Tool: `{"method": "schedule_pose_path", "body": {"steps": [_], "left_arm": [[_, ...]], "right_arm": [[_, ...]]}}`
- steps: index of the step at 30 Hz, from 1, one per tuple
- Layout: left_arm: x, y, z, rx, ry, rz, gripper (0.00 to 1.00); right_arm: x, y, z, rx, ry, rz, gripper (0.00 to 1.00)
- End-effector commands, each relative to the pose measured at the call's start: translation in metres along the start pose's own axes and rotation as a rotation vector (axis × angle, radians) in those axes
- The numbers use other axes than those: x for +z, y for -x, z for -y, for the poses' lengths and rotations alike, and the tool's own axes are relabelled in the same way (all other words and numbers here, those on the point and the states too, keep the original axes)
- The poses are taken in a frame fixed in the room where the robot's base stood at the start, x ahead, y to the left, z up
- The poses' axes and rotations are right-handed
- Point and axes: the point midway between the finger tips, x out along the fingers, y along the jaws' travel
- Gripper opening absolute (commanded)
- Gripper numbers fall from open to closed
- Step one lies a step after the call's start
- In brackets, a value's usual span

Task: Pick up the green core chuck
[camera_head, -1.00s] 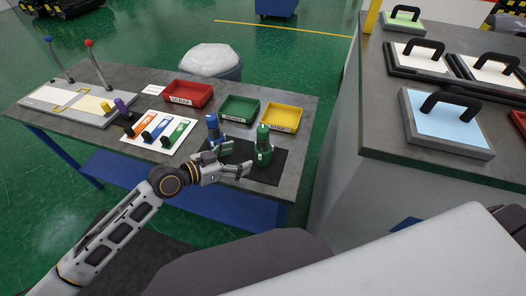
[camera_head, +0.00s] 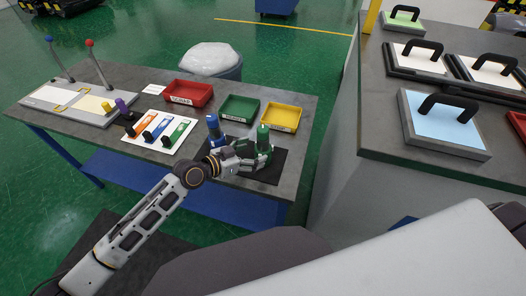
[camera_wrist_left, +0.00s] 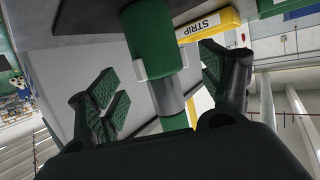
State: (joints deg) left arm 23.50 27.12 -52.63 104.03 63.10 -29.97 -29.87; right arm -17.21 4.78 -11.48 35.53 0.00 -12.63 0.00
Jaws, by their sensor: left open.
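The green core chuck (camera_head: 263,142) stands upright on a black mat (camera_head: 272,176) near the right end of the table. It also shows in the left wrist view (camera_wrist_left: 155,42), with a grey metal band around its lower part. My left gripper (camera_head: 262,157) is at the chuck, its fingers either side of it. In the left wrist view my left gripper (camera_wrist_left: 165,88) is open, with the chuck between the two green-padded fingers and a gap visible at the sides. A blue core chuck (camera_head: 214,128) stands just left of the green one. My right gripper is not seen.
Red (camera_head: 188,93), green (camera_head: 239,108) and yellow (camera_head: 281,116) bins stand behind the chucks. A white card (camera_head: 160,131) with coloured tools lies to the left. A higher grey counter (camera_head: 375,130) with handled panels is at the right.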

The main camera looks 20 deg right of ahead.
Motion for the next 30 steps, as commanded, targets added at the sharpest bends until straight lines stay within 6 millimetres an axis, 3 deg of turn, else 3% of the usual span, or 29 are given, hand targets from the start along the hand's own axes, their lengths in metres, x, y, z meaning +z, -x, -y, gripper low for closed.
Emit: {"method": "schedule_pose_path", "body": {"steps": [11, 30], "left_arm": [[0.000, -0.004, 0.000, 0.001, 0.001, 0.000, 0.79], [-0.001, -0.049, -0.002, 0.000, 0.001, 0.000, 0.79]], "right_arm": [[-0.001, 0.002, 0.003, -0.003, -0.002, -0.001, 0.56], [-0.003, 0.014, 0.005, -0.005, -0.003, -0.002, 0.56]]}}
